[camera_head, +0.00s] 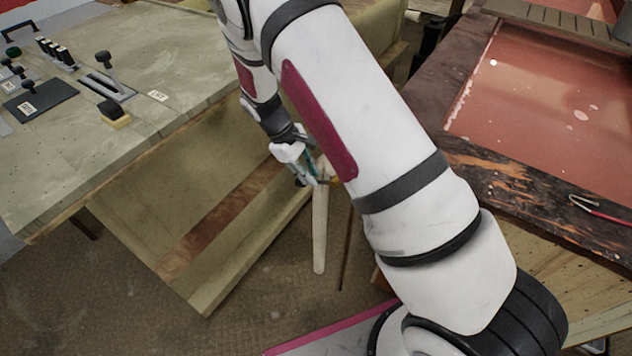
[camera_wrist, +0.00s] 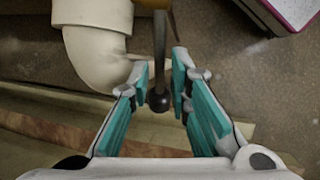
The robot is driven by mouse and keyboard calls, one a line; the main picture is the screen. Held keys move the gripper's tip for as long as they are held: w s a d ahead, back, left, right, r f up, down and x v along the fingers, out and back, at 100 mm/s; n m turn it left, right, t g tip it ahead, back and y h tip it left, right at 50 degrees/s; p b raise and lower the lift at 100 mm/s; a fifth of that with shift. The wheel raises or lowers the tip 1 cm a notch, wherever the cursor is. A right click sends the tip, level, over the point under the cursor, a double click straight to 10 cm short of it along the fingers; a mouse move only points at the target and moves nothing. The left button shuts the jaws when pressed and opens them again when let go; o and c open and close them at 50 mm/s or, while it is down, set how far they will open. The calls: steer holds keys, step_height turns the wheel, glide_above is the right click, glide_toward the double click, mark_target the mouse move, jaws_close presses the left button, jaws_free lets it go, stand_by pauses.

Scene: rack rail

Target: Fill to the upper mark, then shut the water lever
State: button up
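The water lever (camera_wrist: 159,55) shows in the wrist view as a thin dark rod ending in a round black knob. My gripper (camera_wrist: 161,66), with teal finger pads, is open around it. The rod and knob lie between the fingers, with small gaps at the sides. In the head view my gripper (camera_head: 305,165) is beside the bench, near the top of a pale upright pipe (camera_head: 320,225). I cannot make out a vessel with an upper mark or a water level.
A curved cream pipe (camera_wrist: 97,50) is left of the lever in the wrist view. The bench (camera_head: 60,170) at left carries a black-knobbed lever unit (camera_head: 105,85) and labelled blocks. A reddish worktop (camera_head: 550,90) with a hooked red tool (camera_head: 600,210) is at right.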

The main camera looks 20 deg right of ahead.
steer(key=shift+x, duration=2.1)
jaws_close()
